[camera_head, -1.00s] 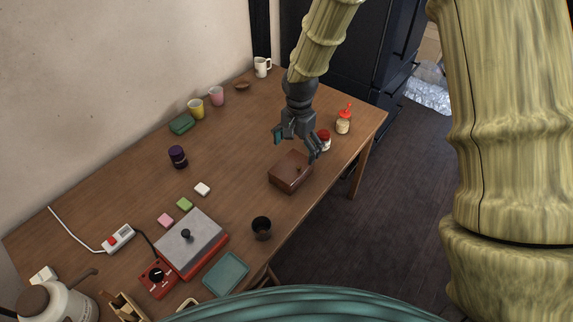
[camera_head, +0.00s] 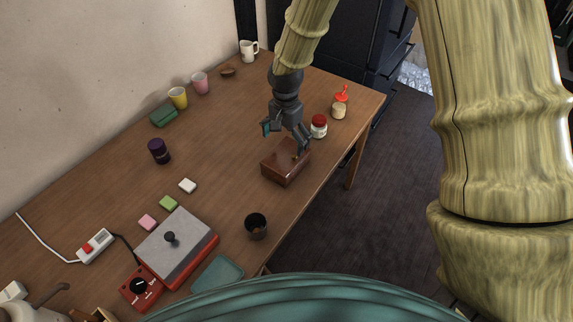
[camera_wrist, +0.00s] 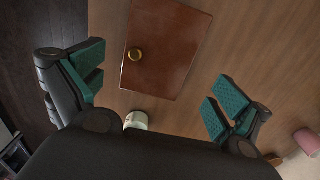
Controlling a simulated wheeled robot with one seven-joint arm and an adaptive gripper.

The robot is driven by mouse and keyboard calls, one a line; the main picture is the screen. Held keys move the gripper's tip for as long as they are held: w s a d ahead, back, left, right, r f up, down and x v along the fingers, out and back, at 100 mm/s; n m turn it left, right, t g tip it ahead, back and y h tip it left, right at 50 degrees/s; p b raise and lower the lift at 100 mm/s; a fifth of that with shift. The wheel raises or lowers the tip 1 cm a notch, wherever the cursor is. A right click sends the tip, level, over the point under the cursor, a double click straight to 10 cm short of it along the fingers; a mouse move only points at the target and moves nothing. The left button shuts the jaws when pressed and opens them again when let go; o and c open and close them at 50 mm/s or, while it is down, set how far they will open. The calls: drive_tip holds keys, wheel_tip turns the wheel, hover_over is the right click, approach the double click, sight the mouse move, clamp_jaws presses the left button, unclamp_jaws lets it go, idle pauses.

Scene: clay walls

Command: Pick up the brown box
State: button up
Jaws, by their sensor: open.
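The brown box (camera_head: 284,166) sits on the wooden table near its right edge in the head view. It has a reddish-brown lid with a small brass knob. My gripper (camera_head: 284,134) is open and empty, just above the box and toward its far side. In the wrist view the box (camera_wrist: 168,50) lies ahead, between the lines of my two spread green-padded fingers (camera_wrist: 157,90). The fingers are apart from the box in that view.
A red-lidded jar (camera_head: 319,127) stands close behind the box, with a red-topped bottle (camera_head: 339,109) beyond it. A dark cup (camera_head: 256,226) and a grey-and-red hotplate (camera_head: 177,243) stand nearer. The table (camera_head: 222,150) is clear left of the box.

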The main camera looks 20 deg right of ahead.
sight(286, 155)
wheel_tip(286, 155, down, 4)
drive_tip(key=shift+a+f, duration=0.1)
drive_tip(key=shift+s+f+p, duration=0.15)
drive_tip(key=shift+f+p, duration=0.85)
drive_tip(key=shift+f, duration=1.65)
drive_tip(key=shift+c, duration=0.2)
drive_tip(key=c, duration=0.9)
